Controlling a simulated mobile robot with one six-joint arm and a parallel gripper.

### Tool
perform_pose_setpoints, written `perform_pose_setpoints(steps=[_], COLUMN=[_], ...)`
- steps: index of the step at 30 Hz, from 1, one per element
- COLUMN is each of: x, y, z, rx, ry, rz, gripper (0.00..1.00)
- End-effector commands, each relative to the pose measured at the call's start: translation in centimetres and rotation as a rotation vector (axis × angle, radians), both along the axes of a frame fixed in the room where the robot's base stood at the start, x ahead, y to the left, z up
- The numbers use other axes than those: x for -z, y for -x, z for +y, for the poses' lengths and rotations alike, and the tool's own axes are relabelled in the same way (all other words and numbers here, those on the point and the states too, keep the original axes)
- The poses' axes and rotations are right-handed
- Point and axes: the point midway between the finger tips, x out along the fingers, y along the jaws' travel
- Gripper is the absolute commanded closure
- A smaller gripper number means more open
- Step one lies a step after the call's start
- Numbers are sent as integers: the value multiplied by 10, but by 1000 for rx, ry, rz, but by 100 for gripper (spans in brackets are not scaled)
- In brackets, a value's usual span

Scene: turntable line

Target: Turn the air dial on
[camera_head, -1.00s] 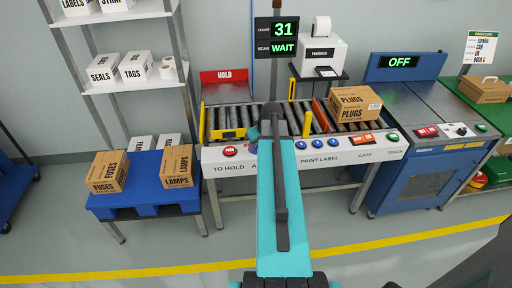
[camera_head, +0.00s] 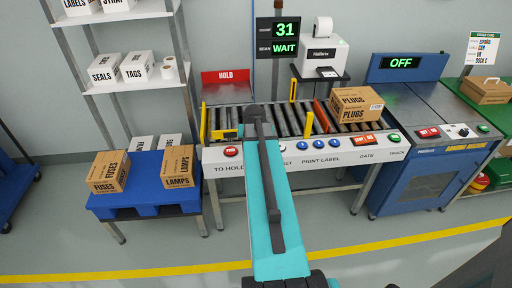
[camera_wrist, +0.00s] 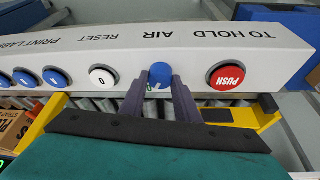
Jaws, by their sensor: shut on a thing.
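The air dial (camera_wrist: 160,73) is a round blue knob on the white front panel, below the upside-down word AIR in the wrist view. A small pale and green mark shows near its lower edge. My gripper (camera_wrist: 160,82) is shut on the dial, one dark finger on each side of it. In the head view my teal arm reaches to the panel (camera_head: 340,155) and hides the dial and fingertips. Whether the dial is turned on cannot be read clearly.
The red PUSH button (camera_wrist: 226,76) and the white reset button (camera_wrist: 102,77) flank the dial closely. Rollers (camera_head: 290,118) and a PLUGS box (camera_head: 352,104) are behind the panel. A blue pallet table (camera_head: 145,197) stands at the left. The screen (camera_head: 285,48) reads 31 and WAIT.

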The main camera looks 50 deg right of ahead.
Motion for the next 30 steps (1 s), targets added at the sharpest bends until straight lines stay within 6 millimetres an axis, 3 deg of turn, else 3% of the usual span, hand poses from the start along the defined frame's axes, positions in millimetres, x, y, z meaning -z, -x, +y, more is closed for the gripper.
perform_pose_setpoints(steps=[21, 22, 25, 30], x=[1, 1, 1, 0], y=[-1, -1, -1, -1], z=[3, 3, 2, 2], rx=[85, 85, 84, 84], ry=[-7, -7, -6, -4], rz=[1, 1, 0, 0], gripper=[93, 69, 53, 53])
